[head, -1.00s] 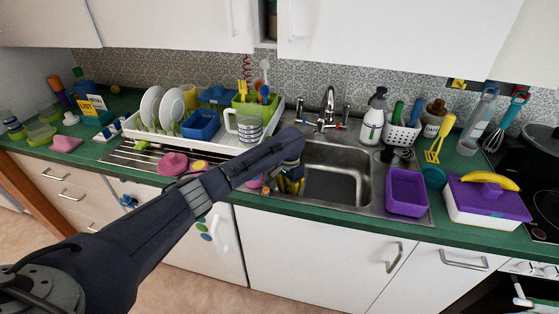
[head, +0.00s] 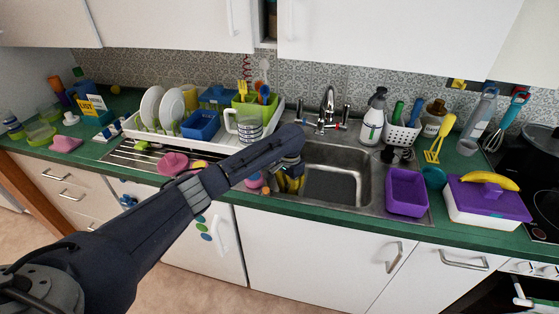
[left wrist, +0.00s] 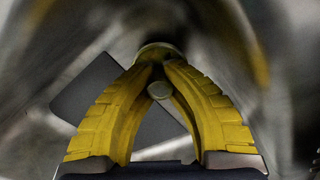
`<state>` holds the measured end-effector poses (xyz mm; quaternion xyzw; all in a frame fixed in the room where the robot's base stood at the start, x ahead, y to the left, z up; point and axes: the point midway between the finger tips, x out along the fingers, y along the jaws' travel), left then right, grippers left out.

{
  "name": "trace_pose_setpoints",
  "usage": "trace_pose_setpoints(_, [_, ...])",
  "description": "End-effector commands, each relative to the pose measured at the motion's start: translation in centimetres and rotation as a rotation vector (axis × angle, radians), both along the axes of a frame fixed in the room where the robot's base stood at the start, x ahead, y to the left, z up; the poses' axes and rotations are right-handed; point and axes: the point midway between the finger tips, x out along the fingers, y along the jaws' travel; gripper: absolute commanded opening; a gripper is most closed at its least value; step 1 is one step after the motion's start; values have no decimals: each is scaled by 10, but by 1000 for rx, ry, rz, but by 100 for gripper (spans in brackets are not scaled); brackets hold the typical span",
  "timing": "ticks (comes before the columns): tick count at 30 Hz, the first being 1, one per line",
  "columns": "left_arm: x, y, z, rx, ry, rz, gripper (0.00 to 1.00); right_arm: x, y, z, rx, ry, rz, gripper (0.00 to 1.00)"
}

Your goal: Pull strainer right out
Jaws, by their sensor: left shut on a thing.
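My left gripper (head: 291,186) with yellow fingers is down in the left part of the sink basin (head: 335,186). In the left wrist view the left gripper (left wrist: 158,66) has its fingertips drawn together on a small dull grey-green round piece (left wrist: 158,49), which I take to be the strainer. A second small round end (left wrist: 160,90) shows between the fingers just below the tips. In the head view my arm and fingers hide the strainer. I cannot tell whether it is clear of the drain. My right gripper is not in view.
A purple tub (head: 406,192) stands at the sink's right side. A dish rack (head: 170,137) with plates and a striped mug (head: 249,129) stands left of the sink, and the faucet (head: 328,108) behind. Pink dishes (head: 173,163) lie on the drainboard.

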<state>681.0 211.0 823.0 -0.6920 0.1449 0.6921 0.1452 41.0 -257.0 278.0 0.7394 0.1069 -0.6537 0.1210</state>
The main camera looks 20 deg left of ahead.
Motion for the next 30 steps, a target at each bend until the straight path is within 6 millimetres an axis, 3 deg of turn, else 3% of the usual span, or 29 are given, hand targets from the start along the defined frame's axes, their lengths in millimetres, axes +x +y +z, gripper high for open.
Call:
trace_pose_setpoints(19, [1, 0, 33, 0, -2, 0, 0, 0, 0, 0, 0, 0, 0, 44])
trace_pose_setpoints(30, [0, 0, 38, -1, 0, 0, 0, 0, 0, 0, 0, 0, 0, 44])
